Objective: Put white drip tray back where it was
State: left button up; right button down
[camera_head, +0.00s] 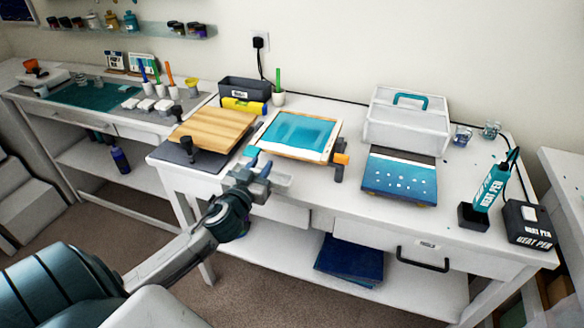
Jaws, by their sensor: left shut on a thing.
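My left gripper (262,168) is in front of the white workbench, near its front edge and close to the front left corner of a wood-framed panel with a blue surface (298,132). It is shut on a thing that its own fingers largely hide. A pale grey-white piece shows at the fingers, but I cannot tell whether it is the white drip tray or part of the gripper. No other white drip tray shows clearly. My right gripper is not in view.
A wooden board (212,128) lies left of the panel, on a dark mat. An orange-ended clamp (341,159) is at the panel's right. A white box with a teal handle (403,121), a blue patterned panel (400,178) and heat pen (490,186) stand further right.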

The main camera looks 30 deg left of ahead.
aim_at(289, 178)
pick_arm(q)
jog(key=w+d+p, duration=0.1)
jog(key=w+d, duration=0.1)
jog(key=w, duration=0.1)
jog(key=w+d+p, duration=0.1)
jog(key=w+d, duration=0.1)
jog(key=shift+w+f+p, duration=0.1)
jog(key=shift+f+p, duration=0.05)
jog(key=shift+p, duration=0.15)
jog(key=shift+w+d+f, duration=0.1)
jog(key=shift+w+d, duration=0.1)
jog(key=shift+w, duration=0.25)
jog(key=shift+w+d+p, duration=0.25)
jog(key=shift+w+p, duration=0.05)
jog(key=shift+p, duration=0.05)
jog(key=f, duration=0.3)
jog(key=shift+w+d, duration=0.3)
jog(key=shift+w, duration=0.05)
jog(key=shift+a+f, duration=0.1)
jog(key=shift+f, duration=0.15)
jog(key=shift+f, duration=0.1)
jog(key=o, duration=1)
jog(key=shift+o, duration=0.2)
